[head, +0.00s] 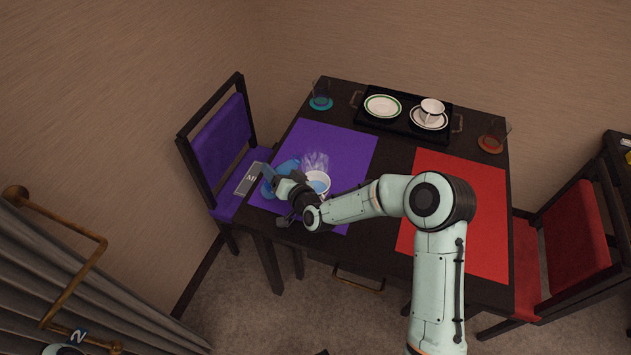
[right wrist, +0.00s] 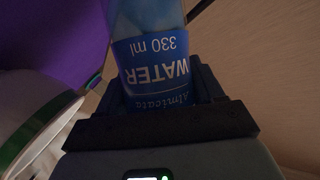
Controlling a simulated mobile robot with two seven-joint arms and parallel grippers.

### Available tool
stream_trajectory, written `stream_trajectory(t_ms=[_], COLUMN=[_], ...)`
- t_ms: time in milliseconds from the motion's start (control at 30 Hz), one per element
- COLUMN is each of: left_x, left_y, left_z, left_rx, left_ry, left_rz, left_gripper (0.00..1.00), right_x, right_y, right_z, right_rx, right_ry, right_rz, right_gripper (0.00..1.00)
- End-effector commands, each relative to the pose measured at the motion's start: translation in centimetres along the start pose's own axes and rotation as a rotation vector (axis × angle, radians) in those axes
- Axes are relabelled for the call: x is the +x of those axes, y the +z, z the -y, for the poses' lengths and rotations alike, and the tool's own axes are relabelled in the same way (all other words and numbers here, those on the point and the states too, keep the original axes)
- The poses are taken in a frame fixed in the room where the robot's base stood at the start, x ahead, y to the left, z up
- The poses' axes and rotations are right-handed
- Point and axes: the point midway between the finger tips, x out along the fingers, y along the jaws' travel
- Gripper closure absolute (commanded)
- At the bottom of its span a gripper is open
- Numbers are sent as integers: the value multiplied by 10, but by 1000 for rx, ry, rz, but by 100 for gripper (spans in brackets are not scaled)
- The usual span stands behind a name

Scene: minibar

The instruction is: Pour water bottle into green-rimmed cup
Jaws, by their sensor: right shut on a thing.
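My right gripper (head: 283,183) is shut on the water bottle (right wrist: 155,55), around its blue label, in the right wrist view. In the head view the bottle (head: 288,166) is partly hidden by the gripper and looks strongly tilted. A clear, whitish part extends right from it, above the cup's far side; its exact mouth position is unclear. The white cup (head: 327,178) stands on the purple mat, just right of the gripper, with bluish liquid visible inside. Its green rim (right wrist: 38,128) shows at the left of the wrist view.
The purple mat (head: 345,148) and the mostly bare red mat (head: 460,190) lie on the dark table. A black tray (head: 402,126) at the back holds a plate, saucer and cup. Glasses on coasters (head: 321,103) (head: 490,144) flank it. A menu card (head: 250,179) lies at the left edge.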

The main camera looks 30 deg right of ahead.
Motion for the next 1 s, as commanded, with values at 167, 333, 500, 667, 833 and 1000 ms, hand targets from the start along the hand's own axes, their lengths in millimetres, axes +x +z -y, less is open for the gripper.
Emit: stream_trajectory(t_ms=[167, 333, 500, 667, 833, 1000], left_x=[-1, 0, 0, 0, 0, 0], left_y=[0, 0, 0, 0, 0, 0], left_z=[0, 0, 0, 0, 0, 0], left_rx=[0, 0, 0, 0, 0, 0], left_ry=[0, 0, 0, 0, 0, 0], left_rz=[0, 0, 0, 0, 0, 0], left_gripper=[43, 43, 43, 43, 43, 43], right_x=[0, 0, 0, 0, 1, 1], right_y=[-2, -1, -1, -1, 0, 0], right_z=[2, 1, 1, 1, 1, 2], right_rx=[10, 21, 32, 41, 51, 61], right_ry=[-7, -10, -14, -18, -23, -28], right_rz=[-5, -7, -10, -12, -14, -16], right_gripper=[84, 84, 84, 84, 84, 84])
